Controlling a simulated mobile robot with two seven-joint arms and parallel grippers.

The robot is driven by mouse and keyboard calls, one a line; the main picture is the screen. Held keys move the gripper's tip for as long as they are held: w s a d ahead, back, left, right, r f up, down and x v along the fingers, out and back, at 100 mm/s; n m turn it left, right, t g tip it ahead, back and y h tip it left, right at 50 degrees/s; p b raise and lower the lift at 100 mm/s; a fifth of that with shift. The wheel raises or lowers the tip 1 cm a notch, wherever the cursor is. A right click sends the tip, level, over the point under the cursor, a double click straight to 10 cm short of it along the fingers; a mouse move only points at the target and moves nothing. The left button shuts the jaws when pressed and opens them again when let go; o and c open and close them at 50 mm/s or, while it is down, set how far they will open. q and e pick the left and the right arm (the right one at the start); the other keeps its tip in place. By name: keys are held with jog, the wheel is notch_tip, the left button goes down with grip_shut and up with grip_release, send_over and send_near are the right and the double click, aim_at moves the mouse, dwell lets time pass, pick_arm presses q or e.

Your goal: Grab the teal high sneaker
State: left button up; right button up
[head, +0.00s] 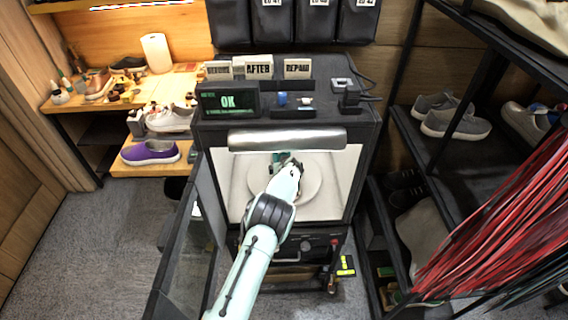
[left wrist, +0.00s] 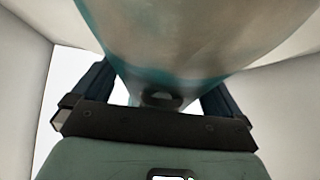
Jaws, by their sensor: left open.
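The teal sneaker fills the upper middle of the left wrist view (left wrist: 190,35), very close. It shows a dull brownish surface with teal edges, and its outline runs out of the picture. My left gripper (left wrist: 158,85) is open, with its two dark fingers on either side of the sneaker's near, narrow end. I cannot tell whether they touch it. In the head view my left gripper (head: 287,163) is inside the white lit booth (head: 345,180), over a round plate (head: 313,182). There my arm hides most or all of the sneaker. My right gripper is not in view.
The booth's open door (head: 185,240) stands to the left of my arm. A silver bar (head: 288,139) crosses above the opening. A purple shoe (head: 150,153) lies on the wooden bench at left. A black rack (head: 450,160) with grey shoes and red laces (head: 500,230) stands at right.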

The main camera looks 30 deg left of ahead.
pick_arm(q)
jog(key=shift+w+f, duration=0.1)
jog(key=shift+f, duration=0.05)
jog(key=shift+s, duration=0.35)
jog(key=c, duration=1)
